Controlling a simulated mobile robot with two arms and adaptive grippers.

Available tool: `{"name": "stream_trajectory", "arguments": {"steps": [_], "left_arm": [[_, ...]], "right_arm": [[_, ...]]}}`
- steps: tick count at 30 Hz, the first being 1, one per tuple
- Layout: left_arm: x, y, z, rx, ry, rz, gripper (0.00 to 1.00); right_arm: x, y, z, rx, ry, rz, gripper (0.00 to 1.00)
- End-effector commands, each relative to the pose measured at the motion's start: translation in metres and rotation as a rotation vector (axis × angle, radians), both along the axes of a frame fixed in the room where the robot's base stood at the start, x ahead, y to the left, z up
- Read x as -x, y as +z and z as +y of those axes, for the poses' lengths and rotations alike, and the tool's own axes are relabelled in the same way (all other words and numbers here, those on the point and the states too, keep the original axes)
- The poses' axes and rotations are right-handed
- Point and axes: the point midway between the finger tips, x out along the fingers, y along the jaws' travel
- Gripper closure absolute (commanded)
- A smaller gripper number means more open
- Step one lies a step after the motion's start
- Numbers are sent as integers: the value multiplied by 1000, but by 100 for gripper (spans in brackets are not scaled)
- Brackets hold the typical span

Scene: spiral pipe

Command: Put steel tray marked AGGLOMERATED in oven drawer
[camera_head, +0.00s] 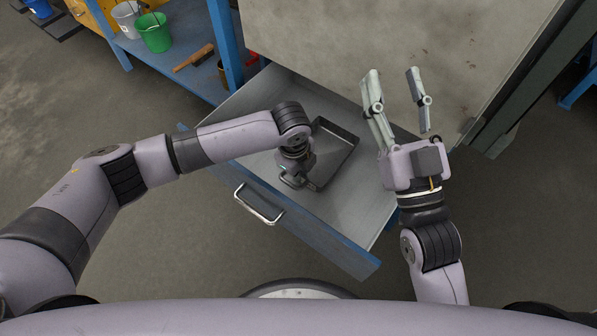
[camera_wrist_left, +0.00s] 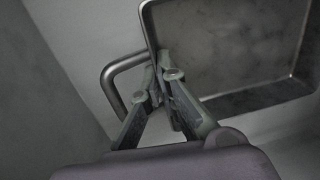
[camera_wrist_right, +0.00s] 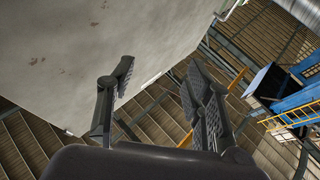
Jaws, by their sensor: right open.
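The dark steel tray (camera_head: 336,148) lies inside the open oven drawer (camera_head: 347,211), on its metal floor. No marking on it can be read. My left gripper (camera_head: 291,181) is down in the drawer at the tray's near left end. In the left wrist view, the tray (camera_wrist_left: 235,45) shows its rim and a tubular handle (camera_wrist_left: 112,80). The left fingers (camera_wrist_left: 163,72) converge at the handle and rim and look shut on the tray. The exact contact is partly hidden. My right gripper (camera_head: 397,85) is open and empty, to the right of the drawer, beside the oven body (camera_head: 420,50).
The drawer's blue front carries a metal handle (camera_head: 259,204). A blue shelf at the upper left holds a green bucket (camera_head: 153,32), a white bucket (camera_head: 126,18) and a brush (camera_head: 194,58). The oven wall stands close behind the right gripper.

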Motion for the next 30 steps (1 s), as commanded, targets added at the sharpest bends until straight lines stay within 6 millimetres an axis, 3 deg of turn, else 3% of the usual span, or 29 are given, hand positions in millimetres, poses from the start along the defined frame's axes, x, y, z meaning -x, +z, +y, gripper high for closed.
{"name": "stream_trajectory", "arguments": {"steps": [5, 15, 27, 30], "left_arm": [[0, -2, 0, 1, 0, 0, 100], [0, -2, 0, 0, 0, 0, 75], [0, 3, 0, 1, 0, 0, 75], [0, 9, 0, 1, -1, 0, 75]], "right_arm": [[0, -1, 0, 1, 0, 5, 53], [-1, -1, 0, 2, 0, 6, 53], [-1, 0, 0, 1, -1, 7, 53], [-5, -10, -1, 20, -6, 70, 53]]}}
